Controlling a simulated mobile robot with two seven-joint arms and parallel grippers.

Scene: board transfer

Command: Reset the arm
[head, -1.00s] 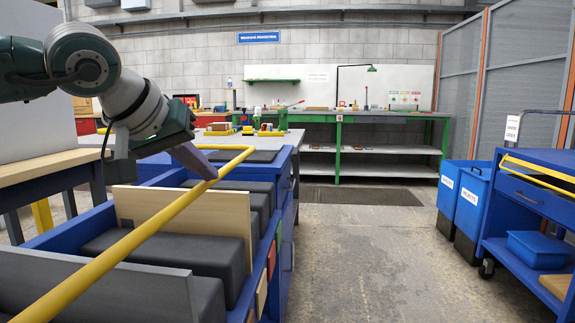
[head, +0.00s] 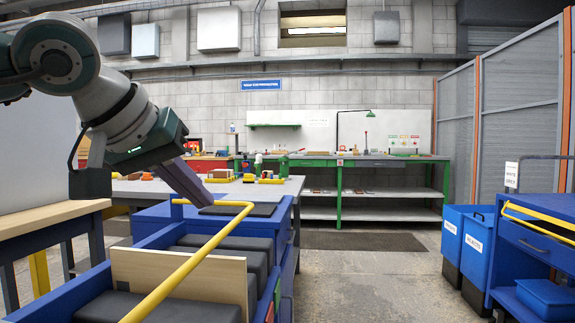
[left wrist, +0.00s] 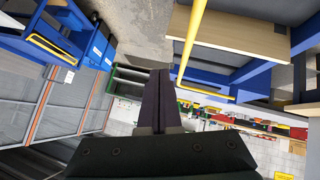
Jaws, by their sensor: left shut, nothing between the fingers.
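My left gripper (head: 194,193) hangs at the left of the head view, above the blue trolley (head: 158,218) and close to its yellow rail (head: 190,262). Its fingers are together with nothing held. In the left wrist view the shut fingers (left wrist: 160,75) point up the picture, and the yellow rail (left wrist: 190,40) runs just right of them. A light wooden board (head: 178,282) stands upright between black padded blocks in the trolley. It also shows in the left wrist view (left wrist: 235,28). My right gripper is in neither view.
A wood-topped table (head: 50,219) stands at the left. A grey worktable (head: 150,188) is behind the trolley, with a green bench (head: 340,190) at the back wall. Blue bins (head: 478,247) and a blue cart (head: 540,238) stand at the right. The floor between is clear.

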